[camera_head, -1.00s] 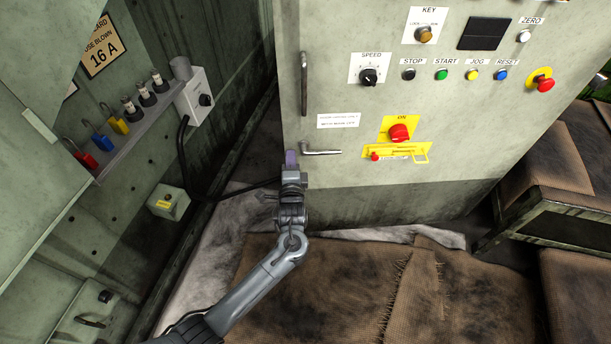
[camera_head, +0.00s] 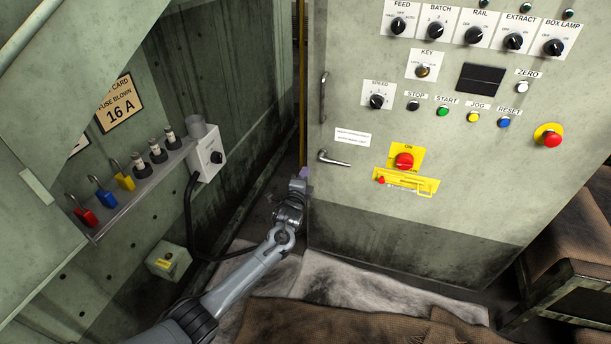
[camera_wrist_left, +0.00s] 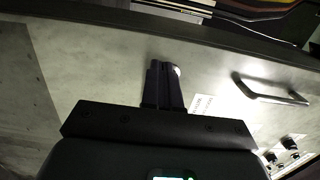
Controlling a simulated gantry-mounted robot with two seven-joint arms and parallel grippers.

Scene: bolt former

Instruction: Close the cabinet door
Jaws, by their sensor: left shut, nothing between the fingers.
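The cabinet door (camera_head: 450,150) is a worn grey-green panel with a control face. A yellow strip (camera_head: 302,90) shows along its left edge. The door's lever handle (camera_head: 333,158) and upright bar handle (camera_head: 323,97) are near that edge. My left gripper (camera_head: 304,173) is shut and empty at the door's left edge, just left of and below the lever; I cannot tell if it touches. In the left wrist view the shut fingers (camera_wrist_left: 163,85) lie in front of the door panel (camera_wrist_left: 90,60), with the bar handle (camera_wrist_left: 270,93) to the right. My right gripper is out of view.
A wall shelf (camera_head: 140,190) with padlocks and fuses, a switch box (camera_head: 207,150) with a black cable and a small grey box (camera_head: 168,262) are on the left. Cloth (camera_head: 350,285) covers the floor below. Brown padded seating (camera_head: 580,235) is at right. Cables (camera_wrist_left: 250,15) show beyond the door edge.

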